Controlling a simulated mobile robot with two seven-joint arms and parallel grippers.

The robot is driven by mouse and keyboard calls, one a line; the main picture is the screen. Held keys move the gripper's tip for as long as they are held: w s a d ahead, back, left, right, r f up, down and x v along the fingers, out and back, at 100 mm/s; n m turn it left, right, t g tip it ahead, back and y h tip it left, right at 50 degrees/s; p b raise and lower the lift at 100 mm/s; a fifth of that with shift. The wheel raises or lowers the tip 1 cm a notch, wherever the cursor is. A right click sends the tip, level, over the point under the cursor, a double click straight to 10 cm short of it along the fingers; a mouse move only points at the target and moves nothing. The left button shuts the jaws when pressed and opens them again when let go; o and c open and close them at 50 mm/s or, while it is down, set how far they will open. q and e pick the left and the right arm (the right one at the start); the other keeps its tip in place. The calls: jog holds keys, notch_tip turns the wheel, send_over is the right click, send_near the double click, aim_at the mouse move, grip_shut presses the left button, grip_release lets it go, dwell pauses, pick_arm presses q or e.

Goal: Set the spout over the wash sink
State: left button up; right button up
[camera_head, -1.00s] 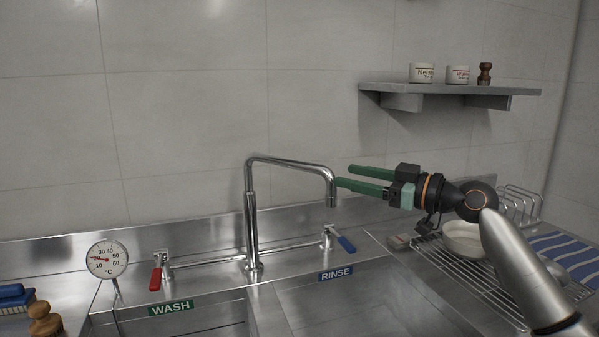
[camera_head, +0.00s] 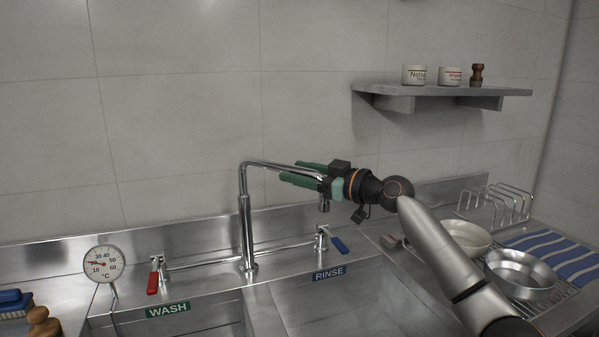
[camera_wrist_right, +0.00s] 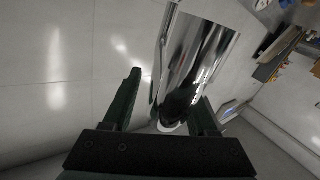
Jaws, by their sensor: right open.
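The chrome spout (camera_head: 265,164) rises from its post behind the sinks and reaches right, with its outlet on the side of the rinse sink (camera_head: 342,304). In the right wrist view the chrome spout (camera_wrist_right: 192,60) shows large between the two open fingers (camera_wrist_right: 168,92). I cannot tell whether they touch it. My left gripper is not in view.
A red tap lever (camera_head: 153,283) and a blue one (camera_head: 340,246) flank the post. A dial thermometer (camera_head: 103,263) stands at left. A bowl (camera_head: 466,238) and a metal pan (camera_head: 520,273) sit on the rack at right. A shelf (camera_head: 445,91) is above.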

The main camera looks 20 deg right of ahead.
jog(key=shift+c, duration=0.3)
grip_shut()
jog(key=shift+r, duration=0.1)
dwell(0.9)
